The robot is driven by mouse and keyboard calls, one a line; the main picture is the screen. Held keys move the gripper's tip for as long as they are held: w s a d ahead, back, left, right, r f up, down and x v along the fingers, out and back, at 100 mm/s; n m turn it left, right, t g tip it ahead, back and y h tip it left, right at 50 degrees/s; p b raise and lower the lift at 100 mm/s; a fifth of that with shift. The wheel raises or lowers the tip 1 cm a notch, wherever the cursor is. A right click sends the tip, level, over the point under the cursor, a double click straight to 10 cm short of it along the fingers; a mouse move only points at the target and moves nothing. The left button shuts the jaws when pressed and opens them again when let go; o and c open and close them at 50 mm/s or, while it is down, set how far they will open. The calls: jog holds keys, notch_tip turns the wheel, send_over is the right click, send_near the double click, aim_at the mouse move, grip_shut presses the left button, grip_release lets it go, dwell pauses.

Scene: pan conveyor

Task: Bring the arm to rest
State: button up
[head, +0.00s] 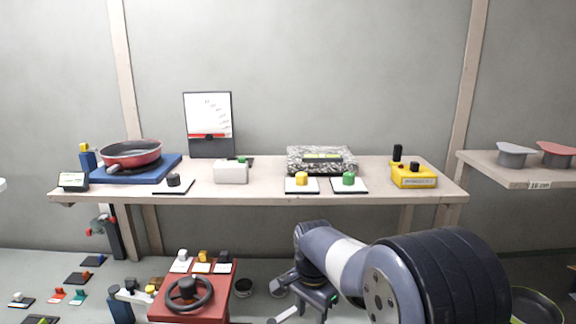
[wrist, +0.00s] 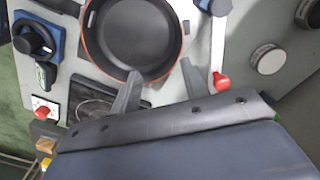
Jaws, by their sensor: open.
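My arm (head: 345,252) reaches in from the lower right of the head view, in front of the long table, and bends downward at its far end. In the wrist view my gripper (wrist: 160,70) is open, with its two grey fingers apart. Nothing shows held between them. A dark pan with an orange rim (wrist: 134,35) lies beyond the fingertips in that view. I cannot tell whether a finger touches its rim. In the head view the fingertips cannot be made out clearly.
The long table (head: 270,190) carries a red pan (head: 131,153) on a blue base, a speckled box (head: 310,160) and a yellow box (head: 412,178). A red console with a handwheel (head: 188,294) stands at lower left. A side shelf (head: 515,175) is at right. The wrist view shows a red knob (wrist: 221,81).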

jog(key=shift+w+a+f+n+p, duration=0.25)
jog(key=shift+w+f+n+p, duration=0.4)
jog(key=shift+w+n, duration=1.2)
jog(key=shift+w+a+f+n+p, duration=0.35)
jog(key=shift+w+n+p, duration=0.45)
jog(key=shift+w+n, duration=1.05)
jog(key=shift+w+a+f+n+p, duration=0.15)
jog(key=shift+w+f+n+p, duration=0.5)
jog(key=shift+w+n, duration=1.2)
jog(key=shift+s+n, duration=0.45)
jog(key=shift+s, duration=0.15)
jog(key=shift+s+r, duration=0.15)
